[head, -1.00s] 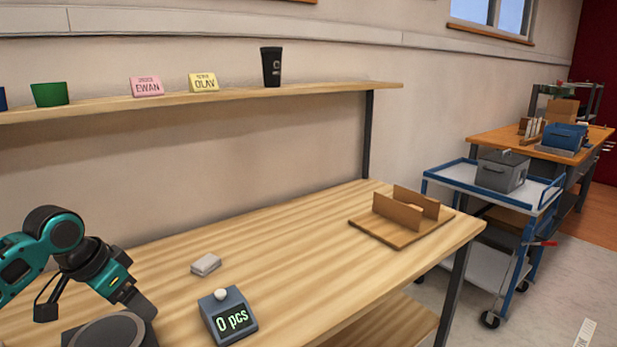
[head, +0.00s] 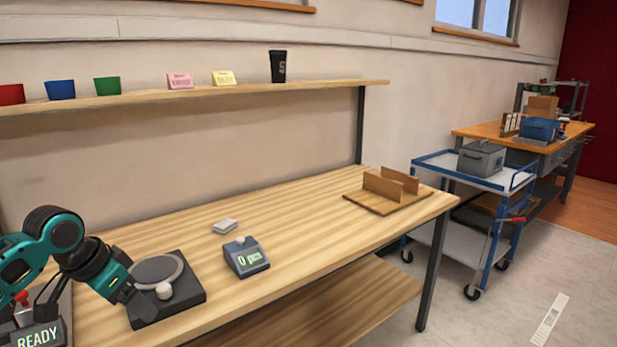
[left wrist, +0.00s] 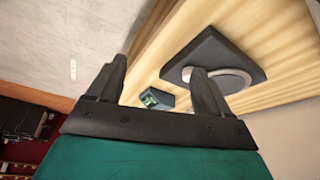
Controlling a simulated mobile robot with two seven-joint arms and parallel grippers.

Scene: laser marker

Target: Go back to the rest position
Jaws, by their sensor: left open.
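My left gripper (head: 135,298) is open and empty. In the head view it points down and right, in front of the dark square plate with a round disc (head: 190,295). In the left wrist view, the gripper's two dark fingers (left wrist: 160,72) are spread apart, and the right finger overlaps the plate (left wrist: 245,52). I cannot tell the exact gap between finger and plate. My right gripper does not show.
A READY display (head: 38,337) is at lower left.

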